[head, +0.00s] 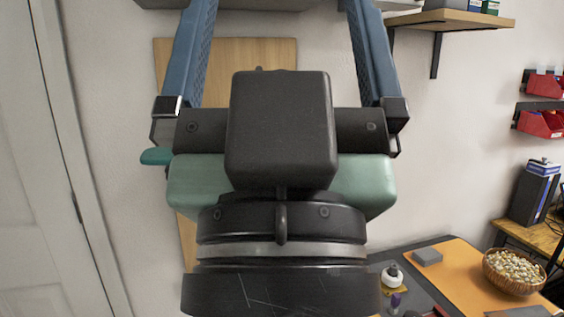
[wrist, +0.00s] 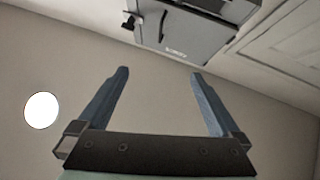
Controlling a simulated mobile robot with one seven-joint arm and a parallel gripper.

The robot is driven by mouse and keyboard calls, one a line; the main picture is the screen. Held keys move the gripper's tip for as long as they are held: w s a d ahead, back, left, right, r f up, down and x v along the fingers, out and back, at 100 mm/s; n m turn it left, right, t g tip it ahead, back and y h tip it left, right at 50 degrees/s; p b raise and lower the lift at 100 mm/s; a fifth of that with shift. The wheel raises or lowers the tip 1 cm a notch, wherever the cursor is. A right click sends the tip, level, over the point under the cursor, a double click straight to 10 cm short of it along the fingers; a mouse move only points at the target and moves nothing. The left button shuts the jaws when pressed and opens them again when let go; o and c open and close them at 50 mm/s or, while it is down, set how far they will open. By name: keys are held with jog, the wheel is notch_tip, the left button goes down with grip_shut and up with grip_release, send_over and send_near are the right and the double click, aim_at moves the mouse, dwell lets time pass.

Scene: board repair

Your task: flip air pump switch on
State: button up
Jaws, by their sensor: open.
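My gripper (head: 280,8) is large and close in the head view, its two blue fingers pointing up and spread apart. It also shows in the wrist view (wrist: 158,73), open with nothing between the fingers. In the wrist view a grey box (wrist: 205,38) with pale lettering is ahead of the fingertips, apart from them. It has a black lever-like part (wrist: 159,27) and a black piece at its left edge. I cannot tell whether this box is the air pump or which part is its switch. A grey edge at the top of the head view is mostly cut off.
A wooden board (head: 170,75) on the wall is partly hidden behind my gripper. At right are a shelf (head: 450,19), red bins (head: 541,123), and a workbench with an orange mat (head: 470,285) and a bowl (head: 514,271). A white door (head: 30,160) is at left.

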notch_tip(320, 180, up, 11)
jog(key=p, duration=0.8)
jog(key=shift+p, duration=0.4)
